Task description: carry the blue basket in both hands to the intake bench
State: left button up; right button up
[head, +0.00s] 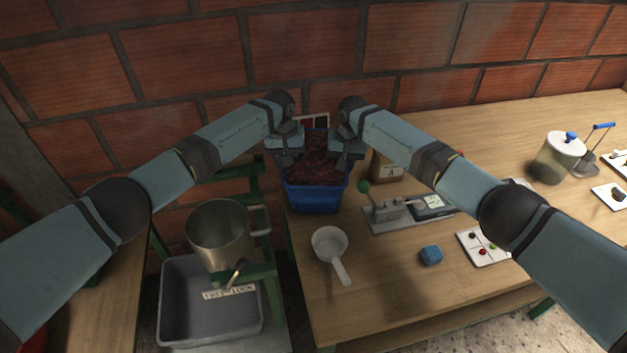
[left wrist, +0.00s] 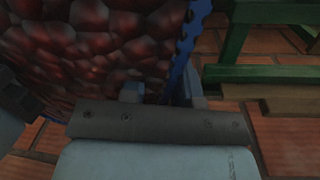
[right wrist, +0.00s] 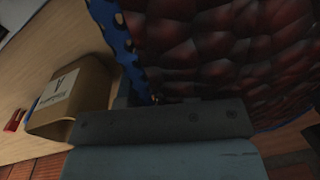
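The blue basket (head: 314,198), heaped with dark red coffee cherries (head: 316,168), is at the left end of the wooden bench (head: 380,300), close to the wall. I cannot tell if it rests on the top. My left gripper (head: 288,158) is at its left side; in the left wrist view its fingers (left wrist: 160,92) straddle the blue rim (left wrist: 185,55), with a gap showing. My right gripper (head: 346,158) is at the right side; in the right wrist view one finger (right wrist: 122,92) is outside the rim (right wrist: 125,45), the inner one is mostly hidden.
A paper bag (head: 386,168) stands just right of the basket. A metal pot (head: 220,235) and grey tub (head: 205,315) are left, beside a green frame (head: 262,275).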

jog(key=shift+r, duration=0.3)
pick_arm(q)
notch_tip(320, 180, up, 12)
jog(key=a, duration=0.1)
pick_arm(e)
notch_tip(320, 180, up, 12)
jog(key=d, duration=0.1)
jog(key=shift+f, duration=0.25)
pick_arm(q)
jog(key=shift+a+f, duration=0.1)
jog(key=shift+f, duration=0.05)
pick_arm(e)
jog(key=shift+s+f, duration=0.1)
